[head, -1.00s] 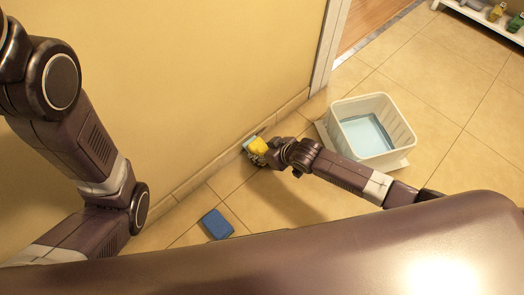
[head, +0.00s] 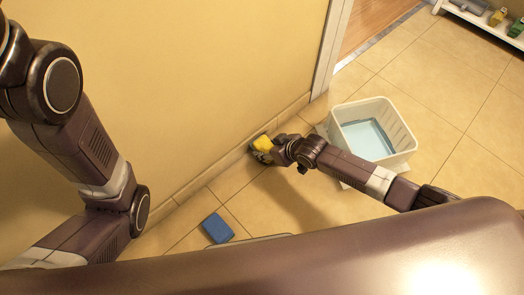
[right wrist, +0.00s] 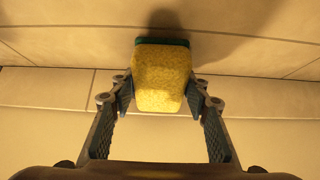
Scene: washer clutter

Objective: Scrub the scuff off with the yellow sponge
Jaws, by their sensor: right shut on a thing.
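The yellow sponge (head: 262,143) is at the baseboard along the foot of the wall. My right gripper (head: 266,152) is shut on it. In the right wrist view the sponge (right wrist: 160,78) sits between the two fingers (right wrist: 160,96), with a dark green layer at its far end. A shadow falls on the tile beyond it. I cannot tell whether the sponge touches the surface. No scuff can be made out; the sponge and gripper may cover it. My left arm shows at the left of the head view, but its gripper is out of the picture.
A blue sponge-like block (head: 218,228) lies on the floor near the wall. A white tub (head: 403,122) with light blue contents stands right of the gripper, near my right forearm. A white shelf (head: 480,20) with items is at top right. Floor between is clear.

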